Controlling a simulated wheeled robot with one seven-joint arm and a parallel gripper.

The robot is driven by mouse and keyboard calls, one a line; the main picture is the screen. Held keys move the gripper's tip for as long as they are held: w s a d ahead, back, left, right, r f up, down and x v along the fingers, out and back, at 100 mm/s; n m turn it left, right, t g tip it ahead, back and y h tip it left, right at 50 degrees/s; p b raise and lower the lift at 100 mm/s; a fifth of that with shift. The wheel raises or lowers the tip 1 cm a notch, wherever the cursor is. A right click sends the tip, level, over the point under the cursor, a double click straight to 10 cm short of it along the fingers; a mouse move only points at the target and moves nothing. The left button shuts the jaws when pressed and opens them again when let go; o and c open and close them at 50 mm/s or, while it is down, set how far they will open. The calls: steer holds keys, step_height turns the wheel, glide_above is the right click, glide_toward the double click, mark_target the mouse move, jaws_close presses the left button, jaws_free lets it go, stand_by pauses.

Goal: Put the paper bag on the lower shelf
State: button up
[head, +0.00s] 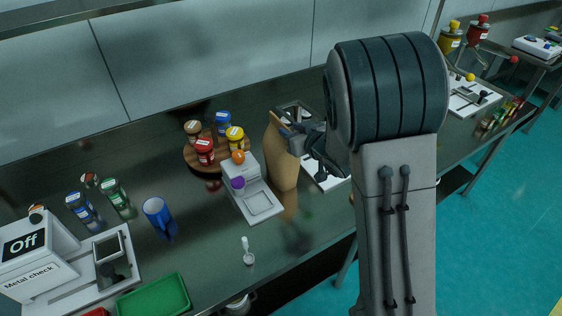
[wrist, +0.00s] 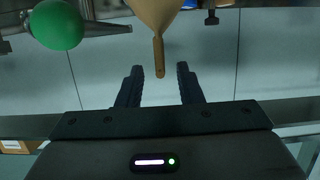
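The brown paper bag (head: 283,160) stands upright on the steel table, just behind and right of a small white device. My gripper (head: 291,138) is at the bag's upper right side, partly hidden by my own arm. In the wrist view, which looks upside down, my gripper (wrist: 162,75) has its two fingers apart. The bag (wrist: 157,22) is seen edge-on, its narrow folded top in line with the gap and reaching about level with the fingertips. I cannot tell whether they touch. The lower shelf under the table is mostly dark and hidden.
A round wooden tray (head: 190,157) with several lidded jars stands behind the white device (head: 243,190). A "Metal check" machine (head: 45,262), blue cup (head: 158,214) and green tray (head: 155,298) are at left. A pot (head: 240,303) shows below the table edge. A green ball (wrist: 57,24) appears in the wrist view.

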mark_target(285, 127)
steer(key=shift+p+x, duration=0.65)
steer(key=shift+x, duration=1.75)
steer(key=shift+s+f, duration=0.1)
steer(key=shift+s, duration=0.05)
jaws_close()
